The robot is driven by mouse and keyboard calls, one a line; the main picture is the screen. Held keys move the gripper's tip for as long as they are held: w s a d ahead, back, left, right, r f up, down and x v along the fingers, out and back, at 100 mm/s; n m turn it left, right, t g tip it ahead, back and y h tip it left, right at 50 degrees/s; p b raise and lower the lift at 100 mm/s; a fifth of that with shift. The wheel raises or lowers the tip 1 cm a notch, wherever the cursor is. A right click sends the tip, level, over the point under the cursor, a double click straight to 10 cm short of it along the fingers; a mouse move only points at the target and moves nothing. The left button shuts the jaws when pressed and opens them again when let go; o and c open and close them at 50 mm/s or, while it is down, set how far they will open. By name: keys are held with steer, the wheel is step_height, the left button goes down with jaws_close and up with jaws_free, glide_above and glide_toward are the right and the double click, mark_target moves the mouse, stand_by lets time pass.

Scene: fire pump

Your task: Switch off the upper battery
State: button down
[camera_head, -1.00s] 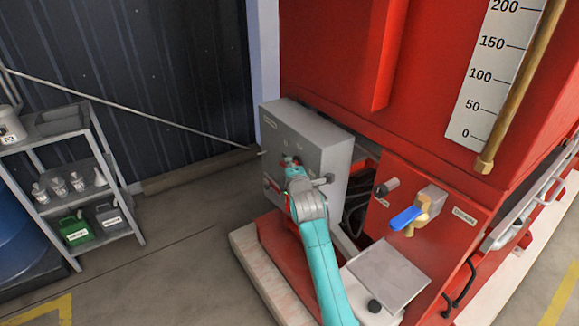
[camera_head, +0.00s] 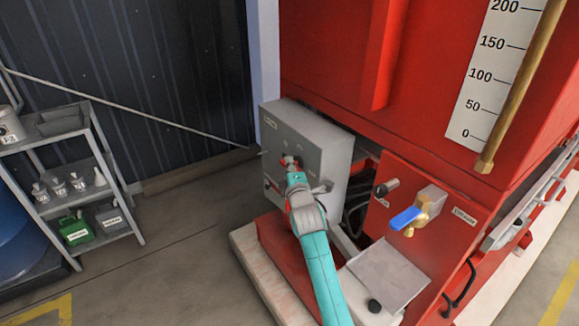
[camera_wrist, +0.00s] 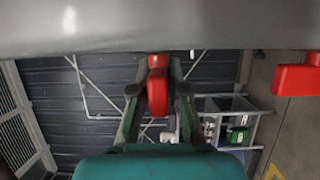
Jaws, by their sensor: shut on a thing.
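The grey switch box (camera_head: 325,160) stands at the left end of the red pump unit. My gripper (camera_head: 291,163) is at its front face. In the wrist view my gripper (camera_wrist: 158,98) has its two fingers on either side of a red switch handle (camera_wrist: 158,85) and is shut on it. The handle hangs straight down from the grey box face (camera_wrist: 160,30) in that view. A second red handle (camera_wrist: 297,78) shows at the right edge of the wrist view, apart from my gripper. In the head view, my gripper partly hides the held handle; its label is unreadable.
A blue-handled brass valve (camera_head: 408,217) and a dark knob (camera_head: 381,190) are on the red panel to the right. A grey shelf (camera_head: 84,155) with bottles and cans stands at the left. The floor (camera_head: 160,250) between is clear.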

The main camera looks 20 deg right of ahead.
steer(key=c, duration=1.2)
jaws_free()
steer(key=shift+o, duration=0.2)
steer(key=s+a, duration=0.1)
steer(key=s, duration=1.1)
steer(key=shift+f, duration=0.15)
steer(key=s+f+m+g, duration=0.1)
steer(key=s+f+m, duration=0.1)
steer(key=s+f, duration=0.5)
steer(key=s+f+m+y, duration=0.1)
steer(key=s+f+m, duration=0.25)
steer(key=s, duration=0.75)
steer(key=s+f+m+g, duration=0.1)
steer(key=s+f+m, duration=0.1)
steer(key=s+f, duration=0.6)
steer(key=s+r+m, duration=0.2)
steer(key=s+m, duration=0.1)
steer(key=s, duration=0.6)
steer(key=s+r+m+g, duration=0.1)
steer(key=s+r+m, duration=0.2)
steer(key=s, duration=0.7)
steer(key=s+r+m, duration=0.2)
steer(key=s+m, duration=0.1)
steer(key=s, duration=0.7)
steer(key=shift+s+a+r+y, duration=0.2)
steer(key=shift+s+a+y, duration=0.05)
steer(key=shift+y, duration=0.05)
